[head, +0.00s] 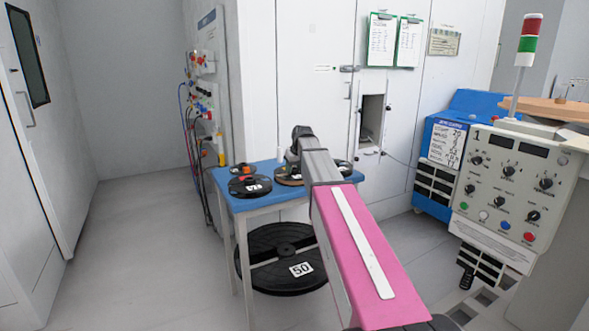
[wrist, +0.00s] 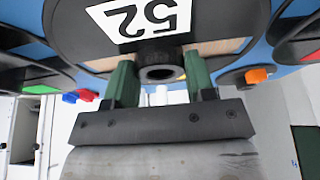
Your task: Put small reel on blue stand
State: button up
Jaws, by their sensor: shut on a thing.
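In the wrist view my gripper (wrist: 160,75) has its two green fingers on either side of the dark hub of a black reel labelled 52 (wrist: 70,28), and it is shut on it. Brown wound material shows beside the hub. In the head view this reel (head: 288,177) is partly hidden behind my arm, at the blue-topped table (head: 243,203). I cannot tell whether it still touches the tabletop. My fingers are hidden in the head view. A blue stand (head: 432,203) with a white label is on the right, partly behind a grey control console.
A black reel labelled 73 (head: 249,187) lies on the table's left. A large black reel labelled 50 (head: 281,273) is below the tabletop. The grey control console (head: 508,193) with a signal lamp (head: 527,45) stands at right. Open floor (head: 140,240) lies left.

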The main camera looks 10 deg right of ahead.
jog(key=shift+f, duration=0.1)
jog(key=o, duration=1.2)
jog(key=shift+c, duration=0.2)
jog(key=v, duration=1.2)
